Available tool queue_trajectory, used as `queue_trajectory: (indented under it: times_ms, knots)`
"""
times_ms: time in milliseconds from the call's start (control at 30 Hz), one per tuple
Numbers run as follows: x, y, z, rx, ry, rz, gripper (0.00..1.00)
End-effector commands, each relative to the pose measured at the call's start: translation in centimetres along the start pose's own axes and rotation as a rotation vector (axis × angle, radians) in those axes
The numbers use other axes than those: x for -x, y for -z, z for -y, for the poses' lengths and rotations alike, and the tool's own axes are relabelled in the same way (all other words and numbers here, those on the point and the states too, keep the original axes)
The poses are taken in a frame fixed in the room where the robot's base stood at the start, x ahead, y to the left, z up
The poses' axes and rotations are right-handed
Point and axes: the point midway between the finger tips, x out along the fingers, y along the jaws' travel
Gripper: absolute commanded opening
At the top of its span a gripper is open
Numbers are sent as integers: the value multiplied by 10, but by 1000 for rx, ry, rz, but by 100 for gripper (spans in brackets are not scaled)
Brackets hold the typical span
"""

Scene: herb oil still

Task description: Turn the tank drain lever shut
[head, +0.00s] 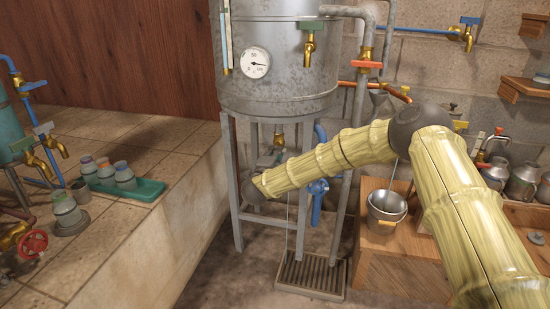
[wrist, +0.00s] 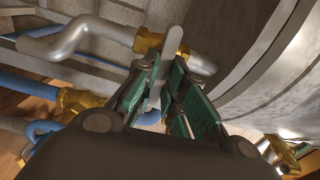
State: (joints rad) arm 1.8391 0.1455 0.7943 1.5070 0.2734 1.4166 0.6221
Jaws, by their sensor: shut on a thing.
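The grey metal tank (head: 280,62) stands on legs in the middle of the head view, and its curved wall (wrist: 270,55) fills the right of the wrist view. In the wrist view my gripper (wrist: 166,82) is shut on a grey lever (wrist: 171,42), with its green pads on either side. The lever's rounded tip sticks out past the pads, beside a brass valve body (wrist: 149,42) on a grey pipe (wrist: 82,35). In the head view my arm reaches under the tank and hides most of the lever; a brass fitting (head: 279,140) shows above it.
A floor grate (head: 310,276) lies below the tank, with a thin pale line coming down towards it. A bucket (head: 387,210) sits on a wooden stand at right. Tiled ledge at left.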

Motion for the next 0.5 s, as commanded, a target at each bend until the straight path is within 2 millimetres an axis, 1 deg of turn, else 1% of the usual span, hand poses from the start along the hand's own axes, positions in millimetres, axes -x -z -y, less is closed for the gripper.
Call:
queue_trajectory:
  times_ms: [33,300,500]
  knots:
    - [1,1,-4,-21,-4,-1,0]
    - [1,1,-4,-100,-4,-1,0]
    - [1,0,-4,-114,-4,-1,0]
